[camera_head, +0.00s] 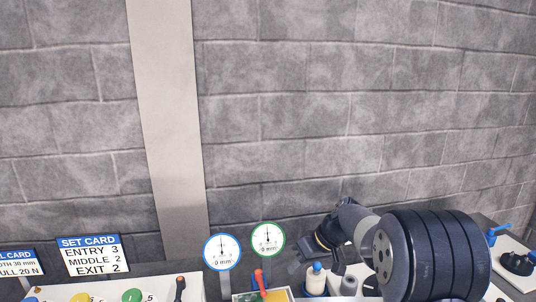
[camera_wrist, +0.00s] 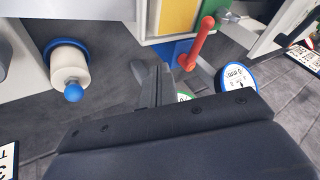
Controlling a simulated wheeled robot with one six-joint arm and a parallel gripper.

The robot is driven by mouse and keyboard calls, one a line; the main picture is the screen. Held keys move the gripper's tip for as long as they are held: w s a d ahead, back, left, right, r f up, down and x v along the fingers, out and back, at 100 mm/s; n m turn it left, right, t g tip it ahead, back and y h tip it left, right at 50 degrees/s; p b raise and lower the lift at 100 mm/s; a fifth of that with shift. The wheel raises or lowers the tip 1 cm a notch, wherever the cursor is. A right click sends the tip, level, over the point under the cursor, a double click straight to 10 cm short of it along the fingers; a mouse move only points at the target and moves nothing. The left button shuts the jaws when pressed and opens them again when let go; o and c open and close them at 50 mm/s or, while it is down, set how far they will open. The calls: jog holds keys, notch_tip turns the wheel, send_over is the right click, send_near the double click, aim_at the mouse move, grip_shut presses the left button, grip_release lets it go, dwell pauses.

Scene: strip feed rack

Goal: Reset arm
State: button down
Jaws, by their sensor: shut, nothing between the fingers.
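My gripper (camera_wrist: 152,78) is shut and empty in the wrist view, its dark fingers close together. It hangs in front of the machine, apart from the red-handled lever (camera_wrist: 201,42) to its right. In the head view my arm reaches in from the lower right, and my gripper (camera_head: 304,254) shows small and dark just right of the green-rimmed dial (camera_head: 268,238). The arm hides part of the bench behind it. In the wrist view the gripper body covers most of the green-rimmed dial.
A blue-rimmed dial (camera_head: 222,250) stands left of the green one. A white roller with a blue knob (camera_head: 316,279) is below my gripper; it also shows in the wrist view (camera_wrist: 70,72). A set card (camera_head: 90,255) stands at left. The wall space above is clear.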

jog(key=v, duration=0.7)
jog(key=shift+r+b, duration=0.2)
jog(key=shift+b, duration=0.1)
jog(key=shift+s, duration=0.1)
